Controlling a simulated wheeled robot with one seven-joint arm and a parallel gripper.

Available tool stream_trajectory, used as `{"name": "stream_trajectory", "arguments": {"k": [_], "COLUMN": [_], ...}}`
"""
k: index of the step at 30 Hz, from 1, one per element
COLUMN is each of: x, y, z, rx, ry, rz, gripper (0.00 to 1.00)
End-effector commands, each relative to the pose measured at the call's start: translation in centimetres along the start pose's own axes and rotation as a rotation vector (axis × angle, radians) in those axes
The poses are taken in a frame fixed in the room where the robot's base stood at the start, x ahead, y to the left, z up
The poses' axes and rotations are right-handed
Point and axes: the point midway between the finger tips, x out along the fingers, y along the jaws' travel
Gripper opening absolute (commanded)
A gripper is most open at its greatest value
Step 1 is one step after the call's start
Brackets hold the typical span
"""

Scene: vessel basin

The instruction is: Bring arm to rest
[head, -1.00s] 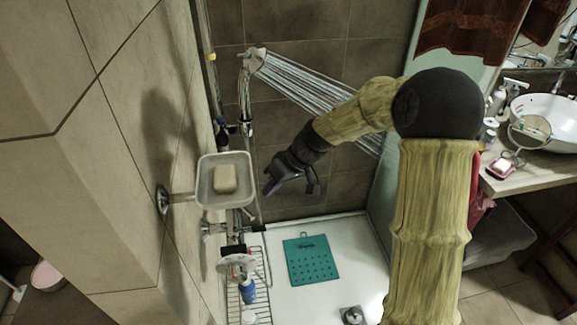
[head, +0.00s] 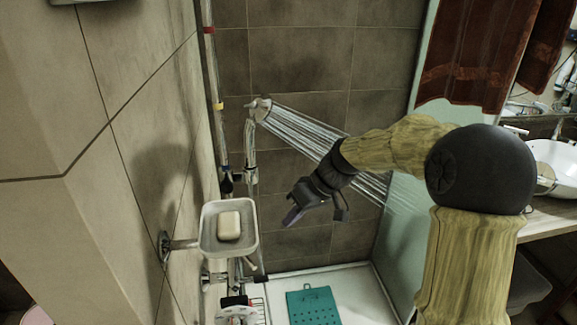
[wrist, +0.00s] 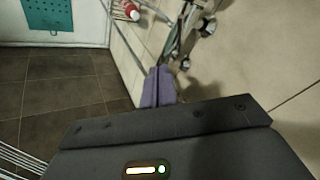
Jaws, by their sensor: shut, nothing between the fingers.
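My gripper (head: 293,216) hangs in the shower area in the head view, right of the wall soap dish and in front of the dark tiled wall. Its purple fingers are together with nothing between them. In the wrist view the shut fingers (wrist: 158,88) point toward the wall fittings. My arm is bent at a dark elbow on the right side of the head view.
A soap dish (head: 207,244) with a bar of soap (head: 229,226) juts from the left wall. A shower head (head: 262,108) sprays water that passes behind my arm. A teal mat (head: 313,308) lies in the white shower tray (head: 360,287). A sink (head: 556,165) stands at right.

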Motion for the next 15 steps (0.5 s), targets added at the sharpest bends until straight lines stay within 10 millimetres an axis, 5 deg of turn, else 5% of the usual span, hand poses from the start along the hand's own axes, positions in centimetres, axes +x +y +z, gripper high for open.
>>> {"name": "stream_trajectory", "arguments": {"k": [5,15], "x": [0.4,0.0], "y": [0.2,1.1], "z": [2.0,14.5], "rx": [0.057,0.392], "ry": [-0.038,-0.118], "rz": [0.06,0.427], "gripper": [0.0,0.0]}}
